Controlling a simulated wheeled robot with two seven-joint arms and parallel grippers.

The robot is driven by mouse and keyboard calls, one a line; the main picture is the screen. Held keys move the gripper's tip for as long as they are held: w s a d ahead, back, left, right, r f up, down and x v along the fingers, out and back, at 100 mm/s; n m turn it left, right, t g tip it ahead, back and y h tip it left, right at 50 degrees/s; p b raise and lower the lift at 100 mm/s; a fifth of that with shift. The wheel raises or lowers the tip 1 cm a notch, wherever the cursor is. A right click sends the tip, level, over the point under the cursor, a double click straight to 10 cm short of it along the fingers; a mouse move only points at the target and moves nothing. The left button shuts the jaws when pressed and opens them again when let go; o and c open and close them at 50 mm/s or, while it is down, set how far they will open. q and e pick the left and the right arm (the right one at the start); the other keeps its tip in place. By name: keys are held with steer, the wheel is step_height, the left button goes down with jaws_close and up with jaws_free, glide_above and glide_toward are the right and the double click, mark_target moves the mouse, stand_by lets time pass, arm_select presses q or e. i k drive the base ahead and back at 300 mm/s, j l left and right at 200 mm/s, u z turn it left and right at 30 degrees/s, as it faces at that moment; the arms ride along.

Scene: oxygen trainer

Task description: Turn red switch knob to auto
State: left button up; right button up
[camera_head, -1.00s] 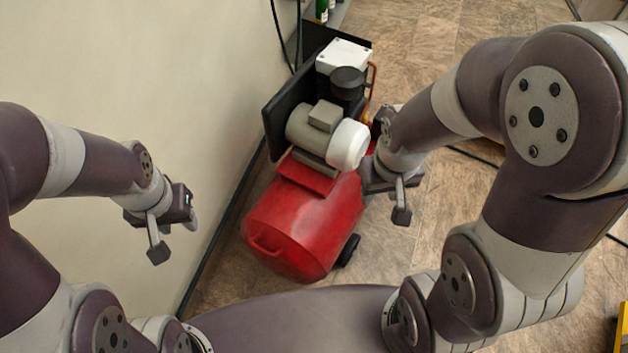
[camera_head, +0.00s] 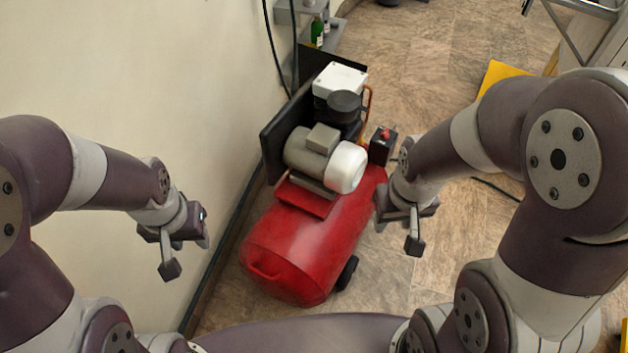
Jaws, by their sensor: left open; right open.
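A small red knob (camera_head: 386,132) sits on top of a black switch box (camera_head: 381,149) at the right side of the red compressor tank (camera_head: 302,246). The knob is too small to tell which way it points. My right gripper (camera_head: 398,234) is open and empty, to the right of the tank and nearer to me than the switch box. It is apart from the knob in the picture. My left gripper (camera_head: 188,250) is open and empty, in front of the wall at the left, well away from the compressor.
The compressor carries a grey motor (camera_head: 310,150) with a white end cap and a white box (camera_head: 340,77). A pale wall (camera_head: 130,60) runs along the left. A shelf with bottles (camera_head: 317,30) stands behind. Tiled floor (camera_head: 430,60) is open at the right. A black cable lies there.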

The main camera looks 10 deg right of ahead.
mark_target(385, 135)
steer(key=i+l, duration=0.1)
steer(key=l, duration=0.3)
steer(key=i+l, duration=0.15)
steer(key=l, duration=0.25)
steer(key=i+l, duration=0.1)
steer(key=l, duration=0.3)
steer(key=i+l, duration=0.15)
steer(key=l, duration=0.25)
steer(key=i+l, duration=0.1)
steer(key=l, duration=0.3)
steer(key=i+l, duration=0.15)
steer(key=l, duration=0.25)
steer(key=i+l, duration=0.2)
steer(key=i, duration=0.2)
steer(key=u, duration=0.05)
